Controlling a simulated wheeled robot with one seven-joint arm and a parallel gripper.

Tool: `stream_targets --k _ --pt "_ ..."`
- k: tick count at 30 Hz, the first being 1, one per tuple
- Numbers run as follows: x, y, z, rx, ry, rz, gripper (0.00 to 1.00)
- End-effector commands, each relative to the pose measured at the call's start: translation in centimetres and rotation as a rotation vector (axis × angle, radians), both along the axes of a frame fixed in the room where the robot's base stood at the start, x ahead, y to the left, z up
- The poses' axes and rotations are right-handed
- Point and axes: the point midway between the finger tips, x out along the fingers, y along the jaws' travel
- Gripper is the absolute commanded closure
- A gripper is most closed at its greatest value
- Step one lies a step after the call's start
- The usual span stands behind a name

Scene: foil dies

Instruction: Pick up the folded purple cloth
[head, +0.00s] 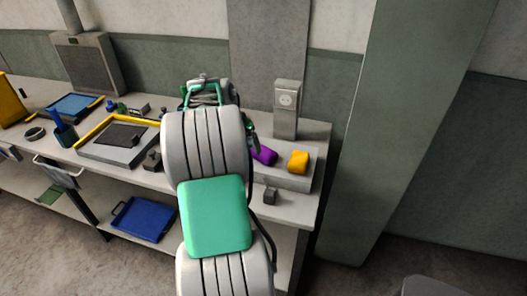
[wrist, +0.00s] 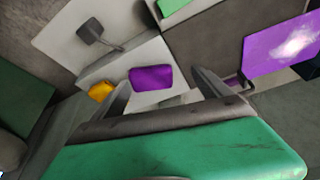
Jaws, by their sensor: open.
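The folded purple cloth (head: 265,156) lies on a low grey stand (head: 290,180) at the right end of the bench, partly hidden by my arm in the head view. In the wrist view the purple cloth (wrist: 152,78) shows between the two finger ends of my gripper (wrist: 160,82). The gripper is open, with nothing held. Its distance from the cloth is hard to judge. My arm hides most of the gripper in the head view.
A yellow cloth (head: 299,161) lies to the right of the purple one. A grey box with a round dial (head: 286,100) stands behind. A small dark block (head: 270,196) sits in front. Yellow-edged tray (head: 100,150) and tools lie left. A shiny purple panel (wrist: 283,45) shows in the wrist view.

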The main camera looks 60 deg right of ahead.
Motion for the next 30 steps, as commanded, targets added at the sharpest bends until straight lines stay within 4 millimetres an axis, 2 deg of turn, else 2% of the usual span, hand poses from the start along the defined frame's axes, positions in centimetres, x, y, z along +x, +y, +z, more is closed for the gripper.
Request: stream_targets --k 1,4,11,15,19,25,30 --pt "-1.7 -1.9 -0.5 -0.005 -0.001 -0.068 0.07" --pt "-3.3 -3.7 -1.4 -0.011 -0.001 -0.129 0.00" --pt "-3.6 -5.1 -3.9 -0.011 -0.001 -0.131 0.00" --pt "-3.8 -6.4 -6.1 -0.010 -0.001 -0.129 0.00" --pt "-3.8 -7.0 -7.6 -0.013 -0.004 -0.128 0.00" --pt "-3.8 -7.0 -7.8 -0.014 -0.004 -0.127 0.00" --pt "-3.8 -7.0 -7.8 -0.014 -0.004 -0.126 0.13"
